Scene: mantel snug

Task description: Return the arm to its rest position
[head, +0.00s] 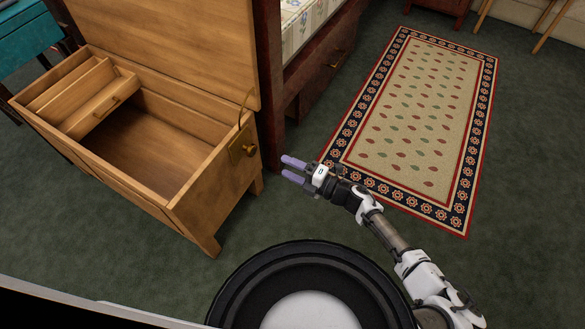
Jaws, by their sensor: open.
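My gripper (291,169) is in the middle of the head view, at the end of my white and dark arm, which reaches in from the lower right. Its two purple fingers are apart, with nothing visible between them. The fingers point left, towards the right end of a wooden chest (205,205). A gap of floor shows in the picture between the fingertips and the chest.
The chest's lid (170,45) stands raised, and an inner tray (85,95) sits at its left. Behind is a dark red wooden bed frame (272,75) with a drawer (325,75). A patterned rug (410,125) lies right on the green carpet. A teal-covered piece (25,40) stands upper left.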

